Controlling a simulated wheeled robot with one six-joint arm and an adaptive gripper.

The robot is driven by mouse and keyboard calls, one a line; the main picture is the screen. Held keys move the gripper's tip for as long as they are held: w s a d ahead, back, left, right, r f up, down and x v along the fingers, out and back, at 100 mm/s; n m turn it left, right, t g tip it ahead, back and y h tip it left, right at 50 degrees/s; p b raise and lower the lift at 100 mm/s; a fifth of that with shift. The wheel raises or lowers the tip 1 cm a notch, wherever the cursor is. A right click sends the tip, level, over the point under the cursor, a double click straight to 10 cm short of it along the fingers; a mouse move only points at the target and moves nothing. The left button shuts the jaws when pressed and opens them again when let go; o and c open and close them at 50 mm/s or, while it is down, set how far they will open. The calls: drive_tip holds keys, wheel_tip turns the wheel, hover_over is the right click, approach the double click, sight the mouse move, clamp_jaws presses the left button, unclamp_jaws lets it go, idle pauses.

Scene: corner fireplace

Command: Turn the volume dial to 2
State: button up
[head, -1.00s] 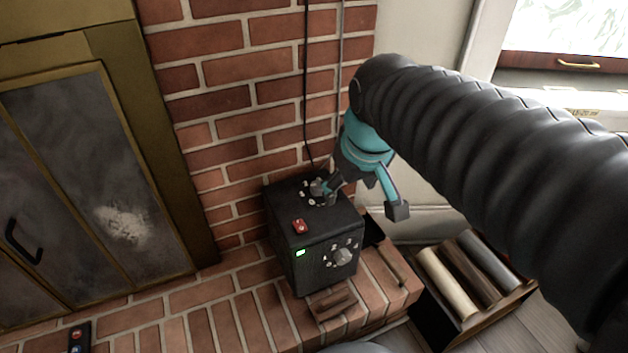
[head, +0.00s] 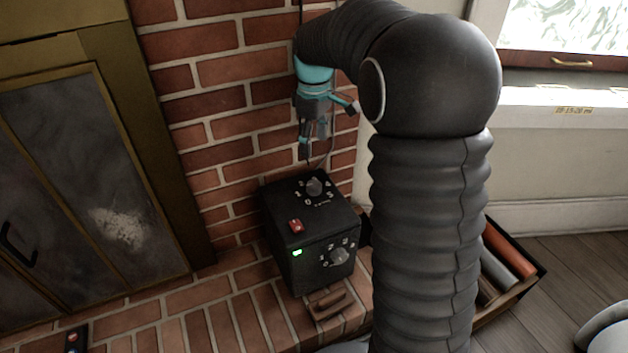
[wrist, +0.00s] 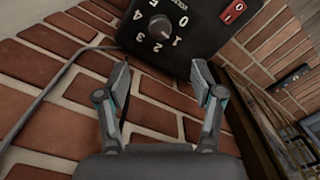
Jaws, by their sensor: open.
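The black speaker box (head: 285,255) stands on the brick hearth. Its top dial (head: 315,187) is a grey knob ringed by white numbers. In the wrist view this dial (wrist: 160,27) has lettering beside it that looks like "volume". Its pointer seems to face near the 1, but it is small. A second dial (head: 340,256) is on the box's front face. My gripper (head: 312,142) hangs above and behind the box, apart from it. In the wrist view my gripper (wrist: 160,76) is open and empty, with the dial beyond its fingertips.
A red switch (head: 296,226) is on the box top, and a green light (head: 297,253) is on its front. The brick wall (head: 225,100) and a cable are close to my gripper. A crate of rolls (head: 508,262) is at the right.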

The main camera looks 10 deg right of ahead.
sight(314, 184)
wheel_tip(314, 184, down, 13)
drive_tip(key=shift+f+b, duration=0.2)
drive_tip(key=shift+b, duration=0.4)
drive_tip(key=c, duration=1.1)
